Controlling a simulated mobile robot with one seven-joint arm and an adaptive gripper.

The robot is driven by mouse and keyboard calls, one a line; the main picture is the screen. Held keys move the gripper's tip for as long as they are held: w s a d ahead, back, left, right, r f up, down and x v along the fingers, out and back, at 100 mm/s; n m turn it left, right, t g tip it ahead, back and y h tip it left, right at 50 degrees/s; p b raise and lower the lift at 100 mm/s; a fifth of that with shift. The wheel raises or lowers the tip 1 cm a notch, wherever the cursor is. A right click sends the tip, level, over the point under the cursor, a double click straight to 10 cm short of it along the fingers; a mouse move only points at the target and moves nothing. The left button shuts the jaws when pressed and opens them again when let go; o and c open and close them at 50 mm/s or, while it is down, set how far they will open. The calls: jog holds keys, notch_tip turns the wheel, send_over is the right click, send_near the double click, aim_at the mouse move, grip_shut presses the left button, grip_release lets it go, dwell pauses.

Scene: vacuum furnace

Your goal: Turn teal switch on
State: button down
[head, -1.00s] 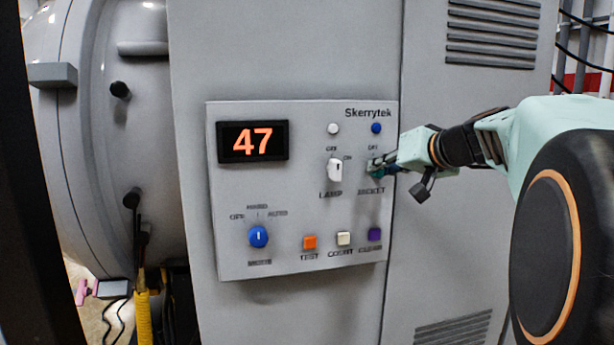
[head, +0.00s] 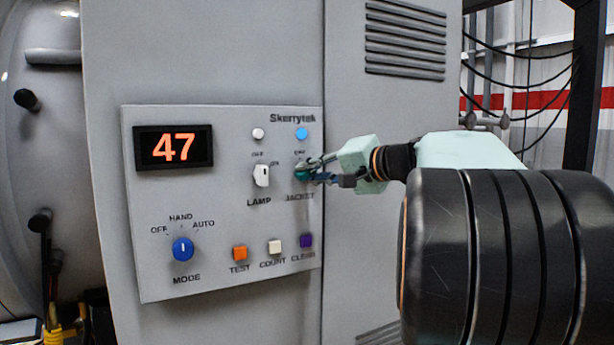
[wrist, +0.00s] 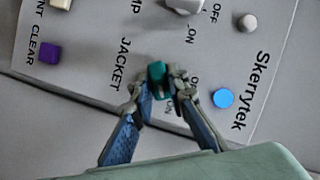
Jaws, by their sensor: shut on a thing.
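The teal switch (wrist: 156,73) sits above the JACKET label on the grey Skerrytek panel (head: 225,270). My gripper (wrist: 157,88) is shut on it, one finger on each side, in the wrist view. In the head view my gripper (head: 312,170) reaches in from the right and partly hides the teal switch (head: 301,175) and its markings, so I cannot read its position there. The round blue lamp (head: 301,133) above the switch is bright; it also shows bright blue in the wrist view (wrist: 223,98).
The white LAMP switch (head: 261,175) is close on the left, with a pale lamp (head: 258,133) above it. A blue MODE knob (head: 183,249) and orange (head: 239,253), white (head: 274,246) and purple (head: 306,240) buttons are lower. The display (head: 173,147) reads 47.

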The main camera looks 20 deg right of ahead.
jog(key=shift+r, duration=0.1)
dwell(0.4)
jog(key=c, duration=1.9)
grip_release()
jog(key=v, duration=1.2)
jog(key=shift+a, duration=0.1)
